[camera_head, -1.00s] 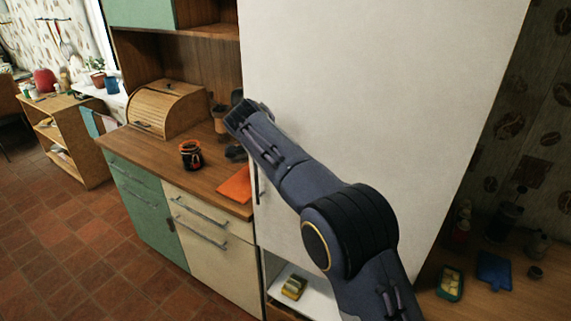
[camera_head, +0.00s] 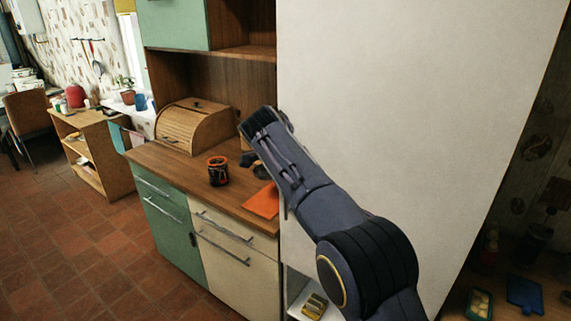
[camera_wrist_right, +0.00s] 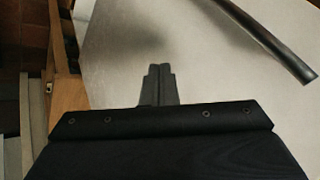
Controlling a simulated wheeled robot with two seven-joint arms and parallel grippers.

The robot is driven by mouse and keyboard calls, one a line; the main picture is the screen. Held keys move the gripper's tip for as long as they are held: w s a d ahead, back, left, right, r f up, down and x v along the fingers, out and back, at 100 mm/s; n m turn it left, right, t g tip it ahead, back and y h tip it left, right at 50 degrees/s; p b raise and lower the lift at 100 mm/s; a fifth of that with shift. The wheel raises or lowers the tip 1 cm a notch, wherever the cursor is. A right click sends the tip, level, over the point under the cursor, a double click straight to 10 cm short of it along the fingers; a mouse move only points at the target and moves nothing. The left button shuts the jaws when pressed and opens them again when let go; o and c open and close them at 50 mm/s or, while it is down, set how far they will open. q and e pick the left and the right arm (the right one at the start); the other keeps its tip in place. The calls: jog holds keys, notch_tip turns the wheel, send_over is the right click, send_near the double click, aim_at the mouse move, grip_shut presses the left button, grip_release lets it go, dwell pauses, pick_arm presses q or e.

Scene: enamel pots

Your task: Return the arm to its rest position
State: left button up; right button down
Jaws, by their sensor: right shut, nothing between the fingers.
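My right arm comes in from the bottom right in the head view and reaches up and left. Its gripper (camera_head: 262,124) is in front of the left edge of the tall white fridge (camera_head: 400,100), above the wooden counter. In the right wrist view the two fingers (camera_wrist_right: 160,72) are together with nothing between them. Behind them is a pale flat surface (camera_wrist_right: 220,70), with a dark curved handle (camera_wrist_right: 265,45) at the upper right, apart from the fingers. My left gripper is not in view.
The counter (camera_head: 190,168) holds a roll-top bread box (camera_head: 193,128), a dark jar with an orange rim (camera_head: 218,172) and an orange cloth (camera_head: 262,202). A wooden shelf unit (camera_head: 92,150) stands farther left. The tiled floor (camera_head: 80,250) at left is clear.

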jog(key=s+a+r+p, duration=0.1)
jog(key=a+r, duration=0.2)
jog(key=r, duration=0.1)
jog(key=s+d+r+n+g+y, duration=0.1)
jog(key=s+d+n+g+y, duration=0.15)
jog(key=d, duration=1.15)
jog(key=s+d+f+n+y, duration=0.1)
jog(key=s+d+n+y, duration=0.3)
jog(key=s+d, duration=0.55)
jog(key=s+a+f+n+t, duration=0.1)
jog(key=s+f+n, duration=0.2)
jog(key=s, duration=0.6)
jog(key=s+a+f+n+t+y, duration=0.1)
jog(key=s+f+n, duration=0.2)
jog(key=s, duration=0.6)
jog(key=s+a+f+n+t+y, duration=0.1)
jog(key=s+f+n, duration=0.2)
jog(key=s+f, duration=0.3)
jog(key=s, duration=0.3)
jog(key=shift+s+a+f+p, duration=0.3)
jog(key=shift+s+p, duration=0.05)
jog(key=shift+s, duration=0.05)
jog(key=shift+n, duration=0.25)
